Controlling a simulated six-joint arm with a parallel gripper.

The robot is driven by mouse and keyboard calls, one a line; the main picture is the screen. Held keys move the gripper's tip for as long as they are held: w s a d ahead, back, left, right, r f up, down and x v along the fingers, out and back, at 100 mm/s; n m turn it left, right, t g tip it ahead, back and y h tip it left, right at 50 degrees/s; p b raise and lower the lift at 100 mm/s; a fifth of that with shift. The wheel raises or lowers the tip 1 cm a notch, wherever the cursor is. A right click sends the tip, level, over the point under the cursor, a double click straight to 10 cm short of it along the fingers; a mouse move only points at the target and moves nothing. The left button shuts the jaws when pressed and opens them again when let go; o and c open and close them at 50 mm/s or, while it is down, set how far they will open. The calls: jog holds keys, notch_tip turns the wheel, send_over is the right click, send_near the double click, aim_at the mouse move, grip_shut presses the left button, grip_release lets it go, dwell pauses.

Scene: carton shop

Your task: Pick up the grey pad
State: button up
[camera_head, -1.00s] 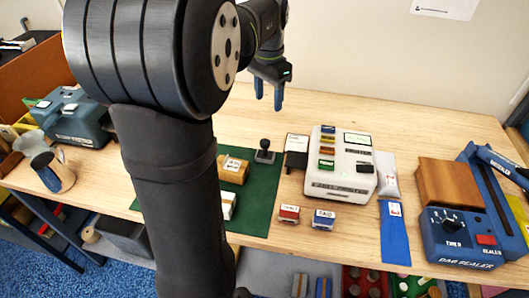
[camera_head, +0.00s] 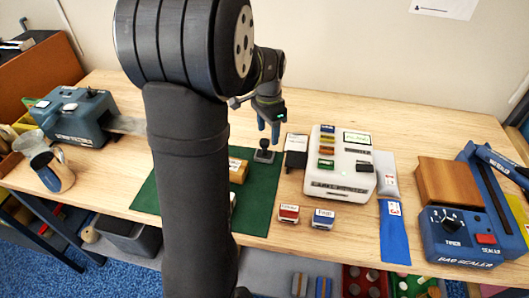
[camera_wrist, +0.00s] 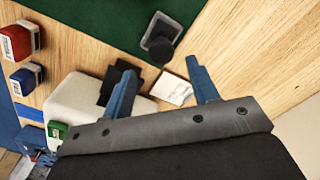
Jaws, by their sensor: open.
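A dark grey, nearly black flat pad (camera_head: 295,159) lies beside the left side of the label printer, with a white labelled panel (camera_head: 297,142) at its far edge. In the wrist view the pad (camera_wrist: 116,76) is partly hidden by one finger, and the white panel (camera_wrist: 173,90) shows between the fingers. A black-knobbed stamp (camera_head: 264,152) stands on the green mat; its square base looks grey in the wrist view (camera_wrist: 160,38). Which one the task calls the grey pad is not certain. My gripper (camera_head: 269,131) is open and empty, fingers pointing down above this area.
The white label printer (camera_head: 341,180) stands right of the pad. A tan block (camera_head: 238,170) is on the green mat (camera_head: 259,205), partly behind my arm. The bag sealer (camera_head: 462,235) is at right.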

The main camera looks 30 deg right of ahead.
aim_at(264, 140)
jog(key=f, duration=0.3)
jog(key=a+f, duration=0.1)
jog(key=f, duration=0.1)
jog(key=shift+w, duration=0.2)
jog(key=shift+c, duration=0.2)
jog(key=c, duration=1)
